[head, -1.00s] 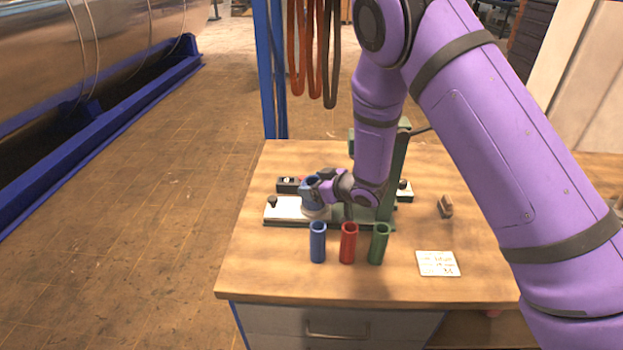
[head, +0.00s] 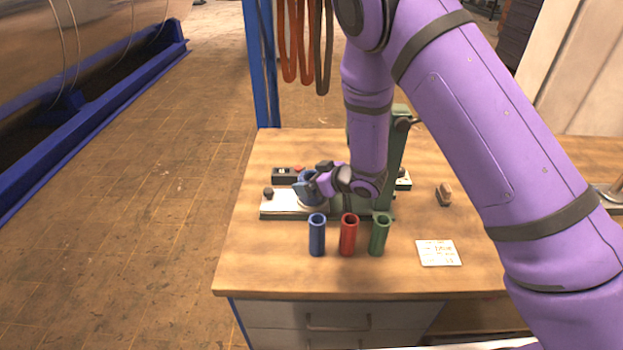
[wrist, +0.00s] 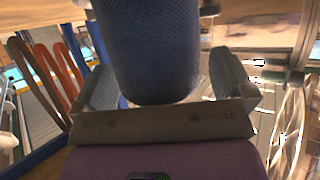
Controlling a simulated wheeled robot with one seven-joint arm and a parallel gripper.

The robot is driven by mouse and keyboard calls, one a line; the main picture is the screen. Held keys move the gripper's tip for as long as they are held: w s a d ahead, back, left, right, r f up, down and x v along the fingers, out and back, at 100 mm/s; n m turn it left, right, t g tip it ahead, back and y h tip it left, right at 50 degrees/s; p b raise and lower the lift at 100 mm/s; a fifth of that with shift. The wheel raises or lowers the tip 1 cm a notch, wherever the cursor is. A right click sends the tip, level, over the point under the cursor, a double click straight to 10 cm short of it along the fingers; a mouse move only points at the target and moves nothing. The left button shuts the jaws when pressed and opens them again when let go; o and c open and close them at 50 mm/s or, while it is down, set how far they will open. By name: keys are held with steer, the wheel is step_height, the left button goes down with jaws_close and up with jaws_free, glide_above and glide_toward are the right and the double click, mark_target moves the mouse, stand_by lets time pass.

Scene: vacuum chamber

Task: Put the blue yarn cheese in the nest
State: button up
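The blue yarn cheese (head: 306,188) is a dark blue, textured cylinder with a hollow top. It stands upright at the left of the green-and-white fixture, over a pale round seat (head: 312,206) that may be the nest. Whether it rests fully in the seat is hidden. My gripper (head: 318,180) reaches in from the right, with its fingers around the cheese. In the wrist view, the cheese (wrist: 150,45) is between the two fingers (wrist: 163,78). A narrow gap shows on the right finger's side; the left finger is close against or beside it.
A blue tube (head: 317,236), a red tube (head: 348,236) and a green tube (head: 379,236) stand in front of the fixture's green post (head: 397,165). A white card (head: 438,253) and a small brown block (head: 444,195) lie to the right. The bench's left front is clear.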

steer(key=v, duration=0.7)
steer(key=shift+d, duration=0.2)
